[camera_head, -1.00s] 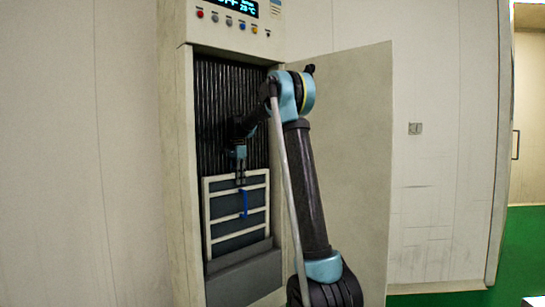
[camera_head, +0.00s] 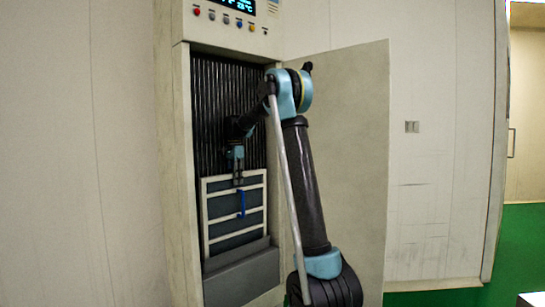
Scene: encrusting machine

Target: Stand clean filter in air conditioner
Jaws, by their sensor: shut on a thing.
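The clean filter (camera_head: 233,226) is a dark panel with a white frame, white crossbars and a blue tab (camera_head: 241,203). It stands roughly upright inside the open air conditioner (camera_head: 173,180), in front of the dark vertical fins. Its lower edge is at the grey ledge (camera_head: 243,275), which hides the very bottom. My gripper (camera_head: 238,182) points down and is shut on the filter's top edge. The fingertips are small in this view.
The air conditioner's door (camera_head: 347,150) is swung open to the right, behind my arm. A control panel with coloured buttons and a lit display (camera_head: 230,5) is above the opening. A wall is close on the left.

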